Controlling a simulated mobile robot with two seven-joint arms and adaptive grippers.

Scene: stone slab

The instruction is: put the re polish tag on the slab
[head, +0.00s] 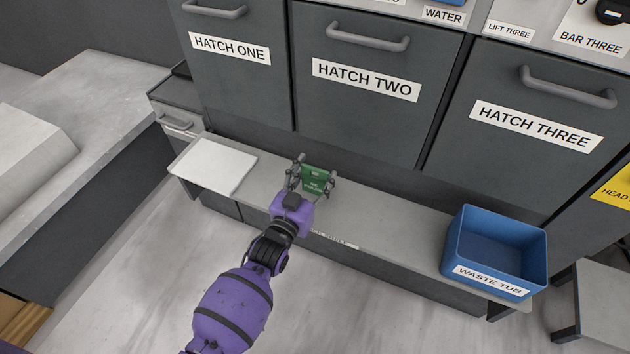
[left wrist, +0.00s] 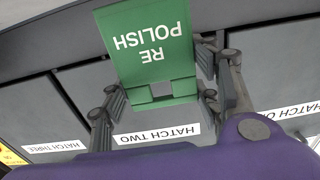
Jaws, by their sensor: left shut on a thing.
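The green re polish tag (head: 316,180) is held between the fingers of my left gripper (head: 312,180), over the grey bench. In the left wrist view the tag (left wrist: 150,45) shows its white lettering upside down, with the gripper's fingers (left wrist: 165,88) on either side of it. A pale raised block (head: 25,155) sits on a light stone top at the far left; I cannot tell for certain whether it is the slab. A flat white square (head: 213,166) lies on the bench, left of the gripper. My right gripper is not in view.
The grey bench (head: 400,218) runs below the hatches, with a blue waste tub (head: 496,250) at its right end. Hatch one (head: 235,85), hatch two (head: 360,120) and hatch three (head: 530,155) are closed, with protruding handles. The bench between white square and tub is mostly clear.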

